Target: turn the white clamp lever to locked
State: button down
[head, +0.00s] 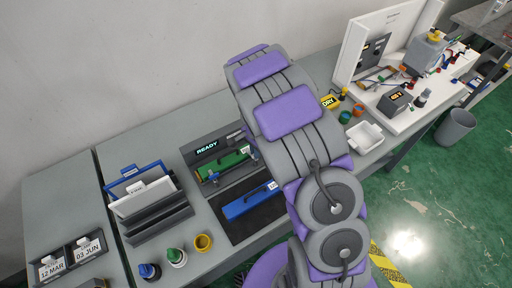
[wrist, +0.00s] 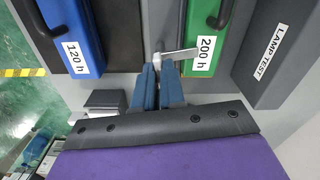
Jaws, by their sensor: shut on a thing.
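The white clamp lever (wrist: 182,54) shows in the wrist view as a pale bar. It lies crosswise in the picture, reaching to the right over the end of the green unit labelled 200 h (wrist: 203,68). My gripper (wrist: 158,66) has its blue fingers closed together around the lever's left end. The fingertips hide part of that end. In the head view the green unit (head: 228,164) sits in the grey machine (head: 195,156) with a lit READY display. My arm covers the right side of the machine there, and my gripper is hidden.
A blue unit labelled 120 h (head: 250,201) lies on a dark mat in front of the machine; it also shows in the wrist view (wrist: 84,45). A LAMP TEST label (wrist: 269,52) is to the right.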

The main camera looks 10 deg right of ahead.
jog(key=shift+m+p, duration=0.45)
jog(key=shift+m, duration=0.55)
jog(key=c, duration=1.2)
grip_release()
jog(key=shift+w, duration=0.1)
jog(key=shift+a, duration=0.1)
notch_tip(320, 180, up, 17)
jog(key=shift+r, duration=0.2)
